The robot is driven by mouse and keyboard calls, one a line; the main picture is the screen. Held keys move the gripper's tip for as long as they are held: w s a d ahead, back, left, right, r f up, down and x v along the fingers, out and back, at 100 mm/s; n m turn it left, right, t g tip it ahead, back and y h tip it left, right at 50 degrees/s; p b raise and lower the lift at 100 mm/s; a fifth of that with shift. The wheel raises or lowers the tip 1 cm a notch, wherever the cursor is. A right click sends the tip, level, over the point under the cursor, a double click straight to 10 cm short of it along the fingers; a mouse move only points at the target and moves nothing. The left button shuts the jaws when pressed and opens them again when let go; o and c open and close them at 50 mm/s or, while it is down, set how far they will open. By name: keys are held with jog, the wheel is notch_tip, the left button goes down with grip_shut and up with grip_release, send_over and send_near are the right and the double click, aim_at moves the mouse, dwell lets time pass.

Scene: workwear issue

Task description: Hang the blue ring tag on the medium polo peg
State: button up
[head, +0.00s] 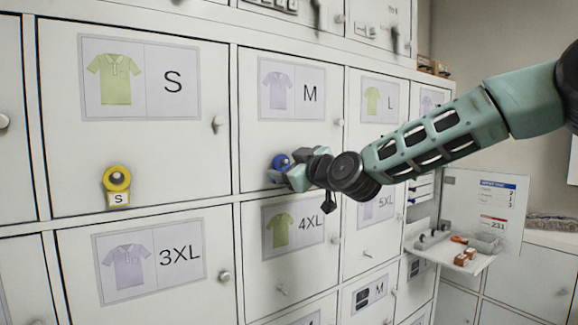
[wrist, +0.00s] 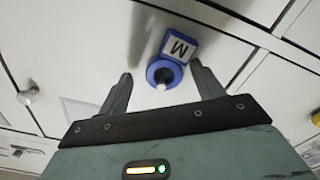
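The blue ring tag (wrist: 159,67) has a white plate marked M (wrist: 179,47). In the head view the blue ring (head: 281,160) is at the lower part of the medium polo door (head: 262,140), partly hidden by my gripper (head: 284,176). The peg itself is hidden in the head view.
A yellow ring tag (head: 117,179) marked S hangs on the S door at left. Door knobs (head: 218,122) stick out around the M door. At right is a small shelf (head: 470,262) with bins and small items below an open panel (head: 486,205).

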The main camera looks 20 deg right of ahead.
jog(key=p+v, duration=0.4)
jog(key=v, duration=1.3)
jog(key=s+a+f+g+b, duration=0.35)
jog(key=a+f+g, duration=0.2)
jog(key=f, duration=0.65)
jog(key=s+a+f+g+b, duration=0.35)
jog(key=a+f, duration=0.25)
jog(key=f, duration=0.7)
jog(key=s+f+m+g+h+b, duration=0.1)
jog(key=s+f+g+b, duration=0.3)
jog(key=s, duration=0.6)
jog(key=s+f+g+h+b, duration=0.3)
jog(key=s+f, duration=0.4)
jog(key=s, duration=0.3)
jog(key=shift+s+f+m+g+h+b, duration=0.3)
jog(key=shift+s+m+g+h+b, duration=0.1)
jog(key=shift+g+h, duration=0.15)
